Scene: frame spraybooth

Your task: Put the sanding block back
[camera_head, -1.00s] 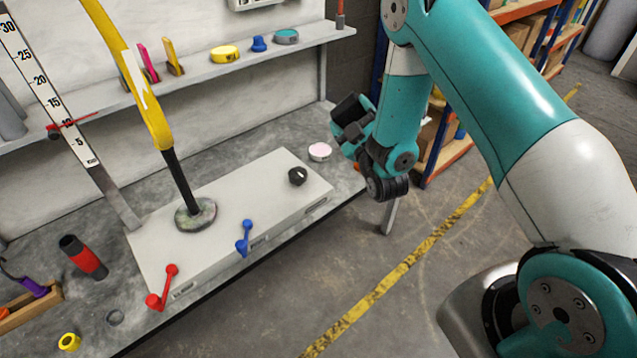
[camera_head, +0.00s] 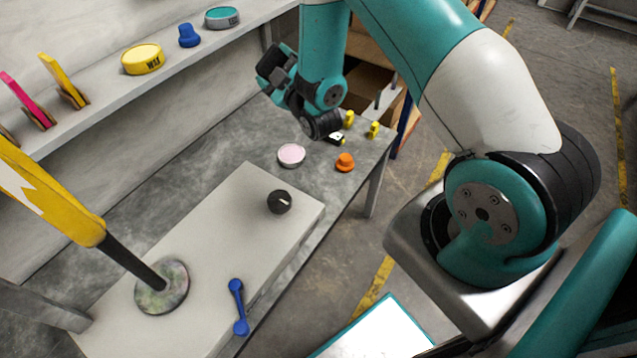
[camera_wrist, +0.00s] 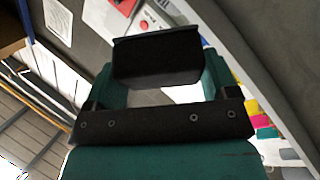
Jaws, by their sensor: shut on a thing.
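My gripper (camera_head: 276,72) is above the far right part of the bench, near the shelf end. It is shut on a dark block, the sanding block (camera_head: 268,57), and holds it clear of the bench and shelf. In the wrist view the black block (camera_wrist: 157,60) sits between the teal fingers of my gripper (camera_wrist: 160,88). Its underside and any label are hidden. No place marked for the block can be made out.
The shelf (camera_head: 110,108) holds a yellow wax tin (camera_head: 143,59), a blue knob (camera_head: 189,36) and a teal tin (camera_head: 222,17). On the bench (camera_head: 235,138) are a pink-topped tin (camera_head: 291,155), an orange knob (camera_head: 345,162) and a grey case (camera_head: 215,225) with a black knob (camera_head: 279,202).

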